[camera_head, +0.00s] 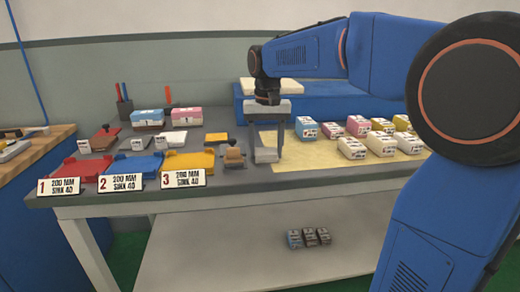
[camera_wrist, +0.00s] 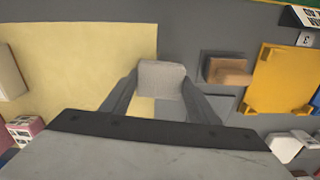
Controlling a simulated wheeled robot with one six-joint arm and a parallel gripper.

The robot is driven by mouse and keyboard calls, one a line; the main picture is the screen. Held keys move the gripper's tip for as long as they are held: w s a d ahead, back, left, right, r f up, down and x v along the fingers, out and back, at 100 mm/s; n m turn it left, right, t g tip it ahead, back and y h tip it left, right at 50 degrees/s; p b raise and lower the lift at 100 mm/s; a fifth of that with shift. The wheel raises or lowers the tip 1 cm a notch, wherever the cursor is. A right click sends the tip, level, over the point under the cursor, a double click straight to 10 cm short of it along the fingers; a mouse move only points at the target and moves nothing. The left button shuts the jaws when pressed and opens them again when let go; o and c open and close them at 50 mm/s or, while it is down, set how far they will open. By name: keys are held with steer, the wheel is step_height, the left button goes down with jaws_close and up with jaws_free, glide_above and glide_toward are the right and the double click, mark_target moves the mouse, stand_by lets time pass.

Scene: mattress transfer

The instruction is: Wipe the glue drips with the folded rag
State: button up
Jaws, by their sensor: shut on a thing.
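My gripper (camera_head: 267,146) points down over the bench, and its jaws are shut on a pale grey block-like folded rag (camera_head: 266,156). In the wrist view the rag (camera_wrist: 161,79) sits between the two fingertips (camera_wrist: 160,92). It is over the edge where the pale yellow sheet (camera_wrist: 85,65) meets the grey bench top. I cannot tell whether the rag touches the surface. I cannot make out glue drips in either view.
A brown block with a wooden handle (camera_head: 234,157) stands close left of my gripper. Red (camera_head: 84,169), blue (camera_head: 138,165) and yellow (camera_head: 189,161) trays with numbered cards line the front left. Several small cartons (camera_head: 352,148) stand on the sheet's right side.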

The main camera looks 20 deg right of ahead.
steer(key=shift+s+d, duration=0.2)
steer(key=shift+d, duration=0.9)
steer(key=shift+s+d, duration=0.15)
steer(key=shift+d, duration=0.95)
steer(key=shift+s, duration=0.1)
steer(key=shift+f, duration=0.1)
steer(key=shift+w+a, duration=0.2)
steer(key=shift+a, duration=1)
steer(key=shift+w+a, duration=0.25)
steer(key=shift+a, duration=0.95)
steer(key=shift+w+a, duration=0.2)
steer(key=shift+a, duration=1)
steer(key=shift+d, duration=0.1)
steer(key=shift+s+d, duration=0.2)
steer(key=shift+d, duration=1)
steer(key=shift+s+d, duration=0.25)
steer(key=shift+d, duration=0.9)
steer(key=shift+s+d, duration=0.2)
steer(key=shift+d, duration=1)
steer(key=shift+r, duration=0.25)
steer(key=shift+r, duration=2.95)
